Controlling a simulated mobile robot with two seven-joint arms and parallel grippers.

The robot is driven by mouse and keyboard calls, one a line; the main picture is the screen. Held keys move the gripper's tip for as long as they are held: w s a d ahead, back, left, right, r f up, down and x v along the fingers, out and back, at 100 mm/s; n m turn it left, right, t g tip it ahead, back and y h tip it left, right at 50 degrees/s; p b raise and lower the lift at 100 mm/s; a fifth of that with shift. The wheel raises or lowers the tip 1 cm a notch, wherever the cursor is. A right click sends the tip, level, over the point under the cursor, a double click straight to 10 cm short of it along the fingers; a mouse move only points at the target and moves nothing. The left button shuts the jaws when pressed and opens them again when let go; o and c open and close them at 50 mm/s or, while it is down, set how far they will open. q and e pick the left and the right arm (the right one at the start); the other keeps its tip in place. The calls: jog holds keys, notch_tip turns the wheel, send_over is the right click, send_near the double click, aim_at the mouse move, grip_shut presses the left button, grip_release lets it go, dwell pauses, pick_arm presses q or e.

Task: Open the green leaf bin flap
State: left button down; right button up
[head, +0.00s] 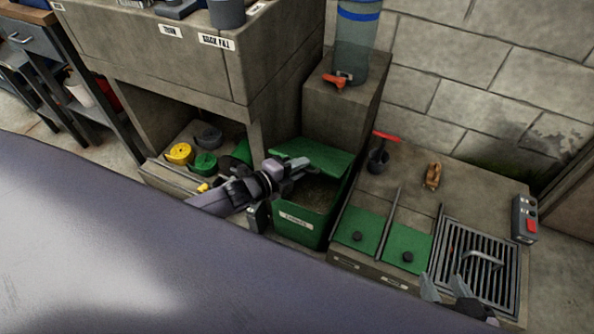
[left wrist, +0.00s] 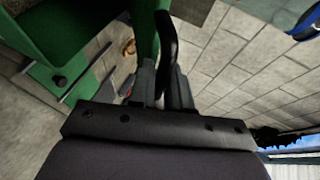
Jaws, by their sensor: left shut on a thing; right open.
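The green leaf bin (head: 297,228), with a white label on its front, stands on the floor between the counter and the low concrete block. Its green flap (head: 322,157) is raised and tilted, and the dark inside of the bin shows below it. My left gripper (head: 284,172) is at the flap's left edge. In the left wrist view its fingers (left wrist: 163,85) are closed on a black handle (left wrist: 166,40) beside the green flap (left wrist: 143,38). My right gripper (head: 446,288) is open and empty by the metal grate, partly cut off by my body.
Two green lids (head: 408,257) with black knobs lie in the low block, beside a metal grate (head: 480,262). A red-handled tool (head: 378,158) and a small brown object (head: 432,176) are behind them. Yellow and green round items (head: 180,153) sit under the counter. A water container (head: 356,45) stands behind the bin.

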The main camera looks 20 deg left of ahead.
pick_arm(q)
jog(key=shift+w+r, duration=0.15)
jog(key=c, duration=1.2)
grip_release()
jog(key=shift+a, duration=0.1)
jog(key=shift+o, duration=0.3)
jog(key=shift+s, duration=0.2)
jog(key=p+v, duration=0.2)
jog(key=v, duration=0.5)
jog(key=shift+p, duration=0.4)
pick_arm(e)
jog(key=shift+s+d+f+m+g+h, duration=0.2)
jog(key=shift+s+d+f, duration=0.1)
jog(key=shift+d, duration=0.2)
jog(key=shift+s+d+f+m+g+h, duration=0.1)
jog(key=shift+s+d+f+h, duration=0.15)
jog(key=shift+d, duration=0.25)
pick_arm(q)
jog(key=shift+r, duration=0.1)
